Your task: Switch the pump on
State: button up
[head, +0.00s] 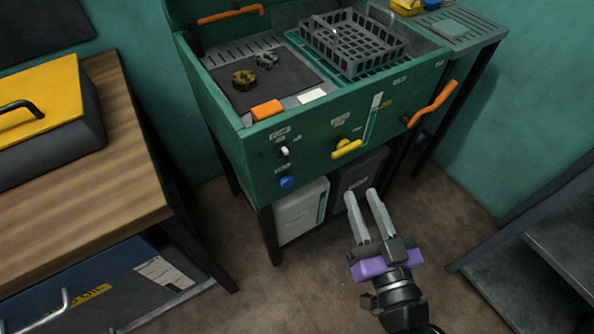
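The green parts-washer cabinet (240,152) stands in the middle of the head view. Its front panel has a small white-and-black switch (283,151) at the left under a small label that is too blurred to read surely. A blue button (287,182) sits below the switch, and a yellow valve handle (346,149) is to its right. Which way the switch is set cannot be told. My gripper (362,194) is in front of the cabinet, below and right of the switch and apart from the panel. Its two fingers are spread with an empty gap.
An orange handle (432,103) sticks out at the panel's right. A grey basket (352,42), gears and an orange block (267,110) lie on top. Containers (301,212) stand beneath. A wooden bench (125,165) is left, a dark shelf (540,240) right. Floor between is clear.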

aim_at(287, 157)
jog(key=shift+w+a+f+n+g+y, duration=0.5)
jog(key=shift+w+a+n+y, duration=0.4)
jog(key=shift+w+a, duration=1.25)
jog(key=shift+w+a+f+n+g+y, duration=0.55)
jog(key=shift+w+a+n+y, duration=0.35)
jog(key=shift+w+a, duration=1.2)
jog(key=shift+w+a+f+n+g+y, duration=0.5)
jog(key=shift+w+a+n+y, duration=0.65)
jog(key=shift+a, duration=1.75)
jog(key=shift+w+h, duration=0.25)
jog(key=shift+h, duration=0.1)
grip_shut()
